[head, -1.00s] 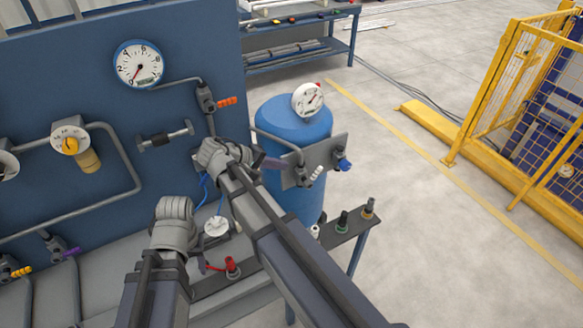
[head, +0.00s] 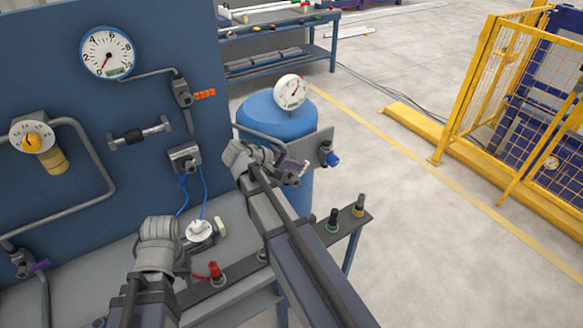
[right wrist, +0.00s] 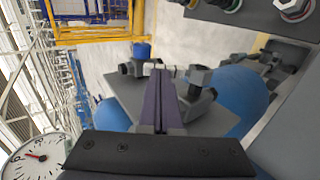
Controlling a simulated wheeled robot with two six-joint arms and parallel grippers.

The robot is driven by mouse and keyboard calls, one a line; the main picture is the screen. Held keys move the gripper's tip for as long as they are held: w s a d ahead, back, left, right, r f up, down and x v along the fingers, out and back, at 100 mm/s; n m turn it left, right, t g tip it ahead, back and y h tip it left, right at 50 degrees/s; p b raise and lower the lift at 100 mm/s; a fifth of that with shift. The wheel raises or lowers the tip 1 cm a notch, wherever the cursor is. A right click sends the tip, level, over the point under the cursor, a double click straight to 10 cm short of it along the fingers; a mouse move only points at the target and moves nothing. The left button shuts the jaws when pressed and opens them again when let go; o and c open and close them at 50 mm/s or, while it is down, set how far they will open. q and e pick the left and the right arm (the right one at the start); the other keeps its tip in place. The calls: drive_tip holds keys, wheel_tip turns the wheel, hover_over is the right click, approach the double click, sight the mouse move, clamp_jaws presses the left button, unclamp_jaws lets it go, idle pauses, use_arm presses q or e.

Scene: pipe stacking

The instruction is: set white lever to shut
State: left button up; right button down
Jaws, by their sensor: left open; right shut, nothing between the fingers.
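The white lever (right wrist: 155,67) sits on a valve on the grey plate (right wrist: 124,95) beside the blue tank. It lies across just beyond my right gripper's fingertips; I cannot tell if they touch it. In the head view the right gripper (head: 292,167) is in front of the plate and hides most of the lever. The right gripper (right wrist: 161,76) is shut with nothing between its purple fingers. My left gripper (head: 185,268) is low at the left, over the bench near a red-handled valve. Its fingers are mostly hidden behind its wrist; it is open.
The blue tank (head: 277,117) carries a white gauge (head: 291,92). A blue knob (head: 332,160) is right of my right gripper. The red valve (head: 213,270) and other small fittings stand on the bench shelf. Orange (head: 204,94) and purple (head: 39,265) levers are on the panel side.

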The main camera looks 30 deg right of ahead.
sight(305, 162)
idle(0.3)
drive_tip(key=shift+d+r+p, duration=0.15)
drive_tip(key=shift+d+p, duration=0.1)
drive_tip(key=shift+p, duration=0.35)
drive_tip(key=d+y+p, duration=0.1)
drive_tip(key=p, duration=0.1)
drive_tip(key=y+p, duration=0.1)
drive_tip(key=y, duration=0.1)
drive_tip(key=shift+w+d+p, duration=0.1)
drive_tip(key=shift+d+p, duration=0.3)
drive_tip(key=shift+d+y+p, duration=0.25)
drive_tip(key=shift+y+p, duration=0.1)
drive_tip(key=shift+y, duration=0.25)
drive_tip(key=shift+w+d+f+y+p, duration=0.1)
drive_tip(key=shift+d+f+y+p, duration=0.4)
drive_tip(key=shift+y, duration=0.4)
drive_tip(key=shift+d+f+g+y, duration=0.3)
drive_tip(key=shift+d+f+y, duration=0.1)
drive_tip(key=shift+y, duration=0.4)
drive_tip(key=shift+d+f+y+b, duration=0.3)
drive_tip(key=shift+d+f+y, duration=0.15)
drive_tip(key=shift+f+y, duration=0.45)
drive_tip(key=shift+r, duration=0.15)
